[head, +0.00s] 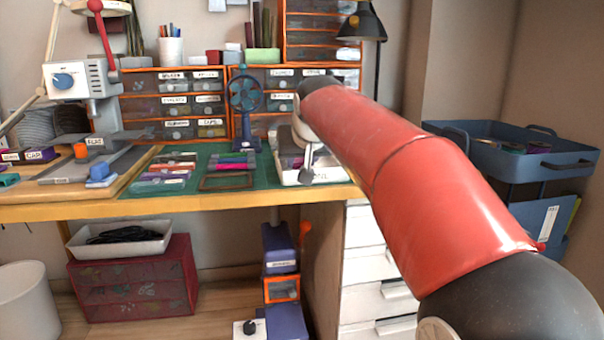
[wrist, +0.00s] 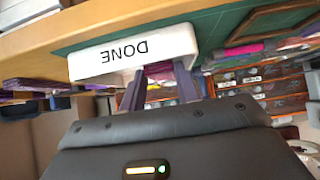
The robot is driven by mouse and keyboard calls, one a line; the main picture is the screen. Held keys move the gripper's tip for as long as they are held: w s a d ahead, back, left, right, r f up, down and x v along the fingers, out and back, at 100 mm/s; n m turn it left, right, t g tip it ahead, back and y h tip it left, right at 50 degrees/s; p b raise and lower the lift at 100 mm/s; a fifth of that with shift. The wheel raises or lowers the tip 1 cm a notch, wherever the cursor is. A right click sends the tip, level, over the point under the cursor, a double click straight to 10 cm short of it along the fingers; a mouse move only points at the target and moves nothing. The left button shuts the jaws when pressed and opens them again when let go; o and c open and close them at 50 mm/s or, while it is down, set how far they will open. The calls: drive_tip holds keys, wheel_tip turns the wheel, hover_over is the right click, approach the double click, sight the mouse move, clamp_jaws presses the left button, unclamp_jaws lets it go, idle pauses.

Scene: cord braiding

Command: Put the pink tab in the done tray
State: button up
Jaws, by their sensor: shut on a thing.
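The white done tray (head: 318,177) stands at the right end of the workbench. In the wrist view, the done tray (wrist: 130,55) shows upside down with its label facing me. My gripper (head: 308,170) is at the tray, partly hidden by my arm in the head view. In the wrist view my gripper (wrist: 160,72) is shut on the pink tab (wrist: 158,68), a small pink strip showing between the fingers at the tray's rim. The tab's far part is hidden behind the tray wall. I cannot tell whether it touches the tray floor.
A green cutting mat (head: 195,188) holds magenta and purple strips (head: 232,163) and a dark frame (head: 227,181) left of the tray. A blue cart (head: 500,155) is at the right.

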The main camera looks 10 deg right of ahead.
drive_tip(key=shift+f, duration=1.2)
drive_tip(key=shift+f, duration=0.15)
drive_tip(key=shift+f+b, duration=0.2)
drive_tip(key=shift+b, duration=0.2)
drive_tip(key=o, duration=0.9)
drive_tip(key=shift+c, duration=0.2)
drive_tip(key=shift+r, duration=0.2)
drive_tip(key=shift+s+r, duration=0.2)
drive_tip(key=p+v, duration=0.2)
drive_tip(key=v, duration=0.9)
drive_tip(key=shift+r, duration=0.45)
drive_tip(key=shift+s+f, duration=0.1)
drive_tip(key=shift+s, duration=0.1)
